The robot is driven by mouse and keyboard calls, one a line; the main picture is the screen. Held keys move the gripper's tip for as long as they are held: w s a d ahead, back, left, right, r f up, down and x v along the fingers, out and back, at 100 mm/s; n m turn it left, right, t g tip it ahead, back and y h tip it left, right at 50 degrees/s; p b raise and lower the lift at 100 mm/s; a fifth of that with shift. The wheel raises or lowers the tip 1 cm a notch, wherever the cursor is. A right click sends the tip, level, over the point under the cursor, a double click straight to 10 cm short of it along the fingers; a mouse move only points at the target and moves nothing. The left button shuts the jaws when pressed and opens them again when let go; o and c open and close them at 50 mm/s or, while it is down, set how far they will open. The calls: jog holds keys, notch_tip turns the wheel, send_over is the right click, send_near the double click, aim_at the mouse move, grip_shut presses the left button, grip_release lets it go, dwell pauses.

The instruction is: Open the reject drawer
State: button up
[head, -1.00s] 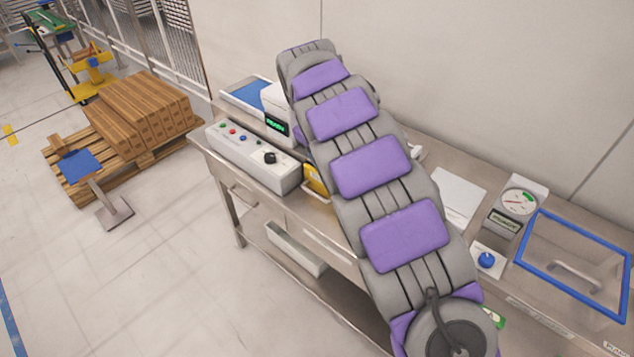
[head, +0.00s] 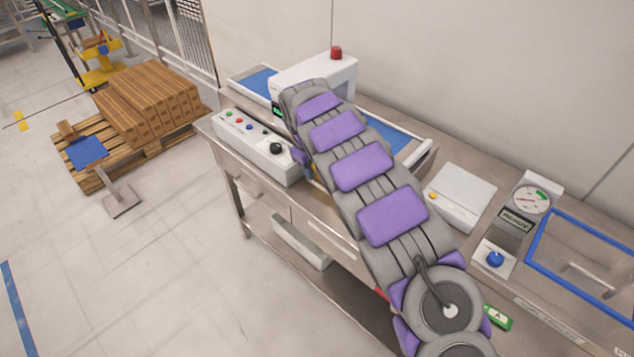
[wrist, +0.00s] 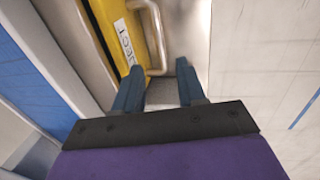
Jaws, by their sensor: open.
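The yellow drawer front (wrist: 112,30) shows in the wrist view at the upper left, with a white label (wrist: 124,42) seen sideways and hard to read. A metal bar handle (wrist: 159,40) is fixed on it. My gripper (wrist: 157,72) is open and empty. The lower end of the handle appears between its two blue fingertips in the picture; I cannot tell whether they touch. In the head view my arm covers most of the drawer, and the gripper itself is hidden behind the arm. The drawer looks closed, though this is hard to judge.
A control box (head: 255,145) with buttons and a knob sits on the steel table above the drawer. A white machine with a red lamp (head: 336,53) stands over the blue belt. A white bin (head: 300,245) is below the tabletop.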

aim_at(317, 183)
jog(key=f, duration=0.4)
jog(key=f+b, duration=0.1)
jog(key=shift+w+d+f, duration=0.15)
jog(key=shift+w+f, duration=0.25)
jog(key=shift+w+d+f, duration=0.1)
jog(key=shift+d+f, duration=0.05)
jog(key=shift+f, duration=0.3)
jog(key=shift+c, duration=0.4)
grip_shut()
